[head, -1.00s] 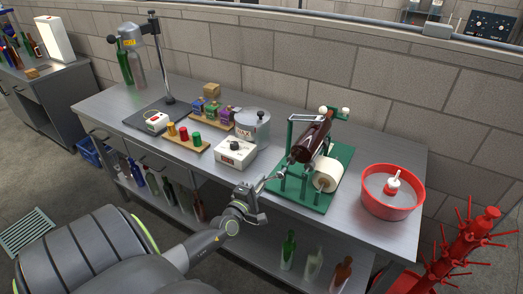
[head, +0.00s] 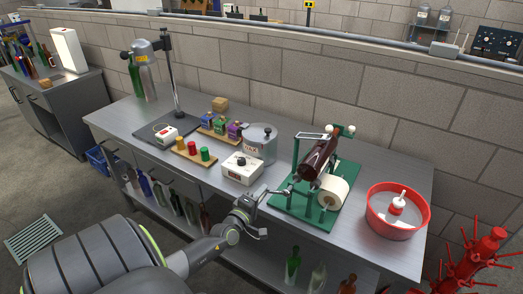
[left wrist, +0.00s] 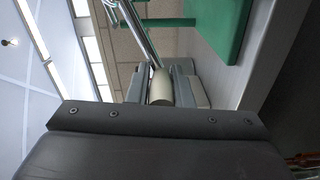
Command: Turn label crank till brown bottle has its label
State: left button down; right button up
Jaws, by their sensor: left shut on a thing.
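The brown bottle (head: 319,158) lies tilted on the rollers of the green labelling machine (head: 334,222) at the right of the bench. No pale label shows on its visible side. A white label roll (head: 332,191) sits at its front. The metal crank (head: 277,191) sticks out from the machine's left side. My left gripper (head: 259,207) is at the crank's outer end, shut on its handle. In the left wrist view the pale crank handle (left wrist: 161,88) is between the jaws, with the metal crank rod (left wrist: 142,37) beyond. My right gripper is out of view.
A red tub (head: 427,210) stands to the machine's right. A white box with a dark knob (head: 242,170) and a metal pot (head: 259,145) stand to its left. Coloured caps (head: 192,151) are further left. Bottles stand on the lower shelf.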

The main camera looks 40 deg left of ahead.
pick_arm(q)
jog(key=shift+r, duration=0.1)
dwell(0.5)
jog(key=c, duration=1.6)
grip_release()
jog(key=shift+o, duration=1.3)
jog(key=shift+d+r, duration=0.1)
jog(key=shift+d, duration=0.1)
jog(key=shift+s, duration=0.45)
jog(key=b+v, duration=0.2)
jog(key=v, duration=1.4)
jog(key=shift+s+d+b, duration=0.2)
jog(key=shift+d+b, duration=0.05)
jog(key=shift+b, duration=0.15)
